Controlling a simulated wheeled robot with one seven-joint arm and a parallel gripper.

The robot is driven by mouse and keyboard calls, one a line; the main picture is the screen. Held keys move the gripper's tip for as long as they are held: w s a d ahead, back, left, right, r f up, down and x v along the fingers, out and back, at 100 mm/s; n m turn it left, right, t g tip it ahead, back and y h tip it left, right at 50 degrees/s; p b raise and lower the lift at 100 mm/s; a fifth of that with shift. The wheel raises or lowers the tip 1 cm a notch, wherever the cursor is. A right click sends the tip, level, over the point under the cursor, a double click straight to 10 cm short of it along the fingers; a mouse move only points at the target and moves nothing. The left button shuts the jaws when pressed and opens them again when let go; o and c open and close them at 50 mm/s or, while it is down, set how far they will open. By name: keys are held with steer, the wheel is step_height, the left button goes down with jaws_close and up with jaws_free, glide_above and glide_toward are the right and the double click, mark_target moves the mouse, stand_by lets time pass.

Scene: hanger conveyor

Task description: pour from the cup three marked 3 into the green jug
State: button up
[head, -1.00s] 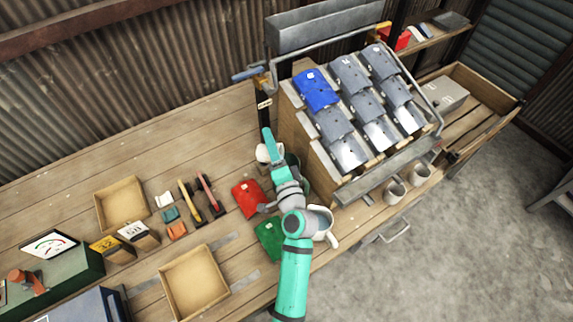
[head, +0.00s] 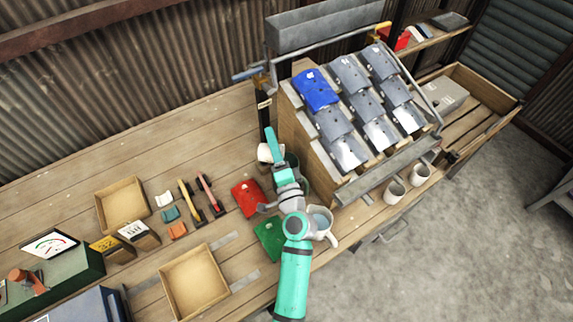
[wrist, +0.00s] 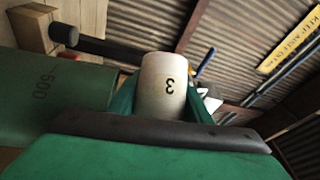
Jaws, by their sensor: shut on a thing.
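The cup three (wrist: 163,88) is pale with a dark 3, which shows upside down in the wrist view. My gripper (wrist: 160,100) is shut on it, with green fingers on both sides. In the head view a white cup (head: 265,153) shows beside my gripper (head: 271,146), partly hidden by it. The green jug (wrist: 55,92) stands close to the left of the cup in the wrist view and bears the number 500. In the head view the dark green jug (head: 292,159) is partly hidden behind my arm. The cup's mouth and exact tilt cannot be told.
A red pouch (head: 248,197) and green pouch (head: 269,238) lie to the left. A rack (head: 292,120) of grey and blue pouches rises behind. Two pale mugs (head: 394,192) (head: 420,174) stand at the right.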

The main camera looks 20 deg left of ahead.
mark_target(268, 148)
steer(key=shift+s+a+f, duration=0.1)
steer(key=shift+a+f, duration=0.1)
steer(key=shift+f, duration=0.35)
steer(key=shift+s+a+f, duration=0.1)
steer(key=shift+a+f, duration=0.05)
steer(key=shift+f, duration=0.35)
steer(key=n, duration=0.1)
steer(key=n+g+h, duration=0.1)
steer(key=n, duration=0.1)
steer(key=a+n+g, duration=0.1)
steer(key=shift+w+f+h, duration=0.15)
steer(key=shift+f+h, duration=0.1)
steer(key=shift+h, duration=0.05)
steer(key=shift+d, duration=0.1)
steer(key=shift+n, duration=0.3)
steer(key=n, duration=0.1)
steer(key=r+n+g+h, duration=0.1)
steer(key=n+h, duration=0.1)
steer(key=shift+w+d+r+g, duration=0.15)
steer(key=shift+d+r+g, duration=0.15)
steer(key=shift+r, duration=0.1)
steer(key=shift+a+n, duration=0.1)
steer(key=shift+n, duration=0.2)
